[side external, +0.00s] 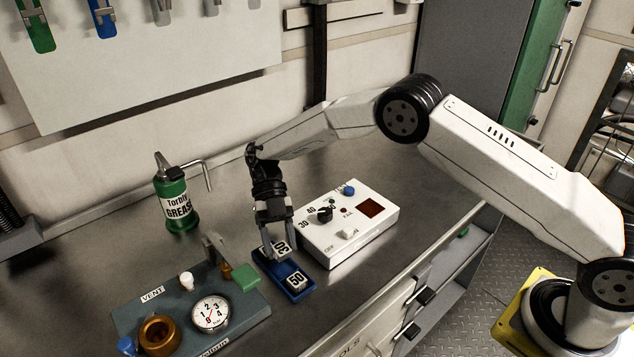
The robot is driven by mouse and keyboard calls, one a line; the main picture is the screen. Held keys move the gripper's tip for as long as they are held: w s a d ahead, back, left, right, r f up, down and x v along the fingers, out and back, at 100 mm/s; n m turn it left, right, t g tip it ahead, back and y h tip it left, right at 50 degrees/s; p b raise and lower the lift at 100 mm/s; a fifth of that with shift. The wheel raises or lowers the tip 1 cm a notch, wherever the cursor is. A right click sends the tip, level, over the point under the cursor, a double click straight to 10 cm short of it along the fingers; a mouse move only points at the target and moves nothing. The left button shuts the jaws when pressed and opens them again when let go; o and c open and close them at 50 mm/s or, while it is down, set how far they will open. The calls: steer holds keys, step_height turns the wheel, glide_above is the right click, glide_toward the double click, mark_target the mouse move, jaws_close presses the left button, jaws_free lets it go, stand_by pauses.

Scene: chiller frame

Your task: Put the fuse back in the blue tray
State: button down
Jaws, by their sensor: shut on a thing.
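The blue tray (299,294) lies on the metal bench between the white box and the grey-green gauge plate. A light block marked 50 (297,281) sits in the tray's near part. My gripper (279,245) points down over the tray's far end. It is shut on a small light fuse (280,249) with a dark number on its face. The fingers cover part of the fuse. I cannot tell whether the fuse touches the tray floor or is just above it.
A white control box (352,240) with knobs stands close right of my gripper. The gauge plate (250,316) with a dial, brass ring and green lever is close left. A green grease can (175,205) stands at the back left. The bench's front edge is near.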

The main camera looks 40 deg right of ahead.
steer(key=shift+f, duration=1.3)
steer(key=shift+c, duration=1.1)
jaws_free()
steer(key=shift+r, duration=0.1)
steer(key=shift+r, duration=3.4)
steer(key=shift+a, duration=0.1)
